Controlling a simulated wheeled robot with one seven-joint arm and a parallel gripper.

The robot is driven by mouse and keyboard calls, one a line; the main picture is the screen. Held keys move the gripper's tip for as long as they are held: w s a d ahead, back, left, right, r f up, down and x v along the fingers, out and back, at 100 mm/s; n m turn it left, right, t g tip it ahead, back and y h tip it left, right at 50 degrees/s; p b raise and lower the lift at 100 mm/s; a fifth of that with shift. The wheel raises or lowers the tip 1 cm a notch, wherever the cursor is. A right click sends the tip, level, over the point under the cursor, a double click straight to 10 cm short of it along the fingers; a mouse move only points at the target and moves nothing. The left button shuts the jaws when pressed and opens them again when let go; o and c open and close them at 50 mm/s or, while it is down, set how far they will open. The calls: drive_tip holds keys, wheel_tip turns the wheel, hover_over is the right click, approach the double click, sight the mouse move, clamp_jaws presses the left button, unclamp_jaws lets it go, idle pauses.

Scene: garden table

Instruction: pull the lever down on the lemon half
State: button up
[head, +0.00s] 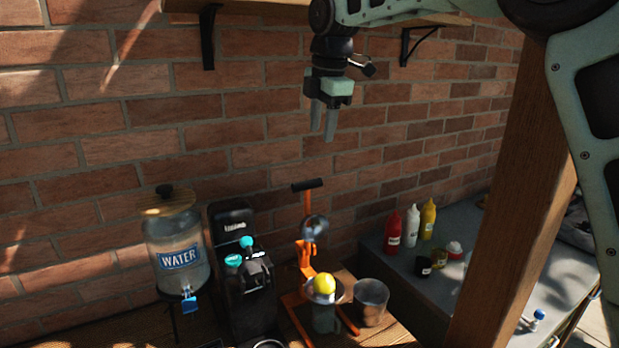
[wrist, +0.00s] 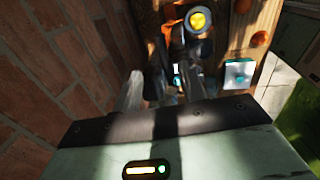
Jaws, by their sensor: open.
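The orange citrus press (head: 305,258) stands on the wooden counter near the brick wall. Its lever (head: 307,185) is raised, with a dark crosswise handle at the top and a metal press cup (head: 314,228) below. A yellow lemon half (head: 324,284) sits in the lower holder, beneath the raised cup and apart from it; it also shows at the top of the wrist view (wrist: 197,20). My gripper (head: 322,137) is open and empty, pointing down, above the lever handle and slightly right of it in the head view. Its fingers (wrist: 165,85) touch nothing visible.
A black drinks machine (head: 242,275) and a water dispenser (head: 178,248) stand left of the press. A shelf (head: 265,17) is above, a wooden post (head: 515,190) right. Sauce bottles (head: 412,228) stand on the grey counter.

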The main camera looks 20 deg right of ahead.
drive_tip(key=w+f+p, duration=0.1)
drive_tip(key=f, duration=0.4)
drive_tip(key=w+f+p, duration=0.1)
drive_tip(key=f+p, duration=0.1)
drive_tip(key=f, duration=0.4)
drive_tip(key=w+f+p, duration=0.1)
drive_tip(key=f+p, duration=0.1)
drive_tip(key=f, duration=0.4)
drive_tip(key=shift+a, duration=0.4)
clamp_jaws()
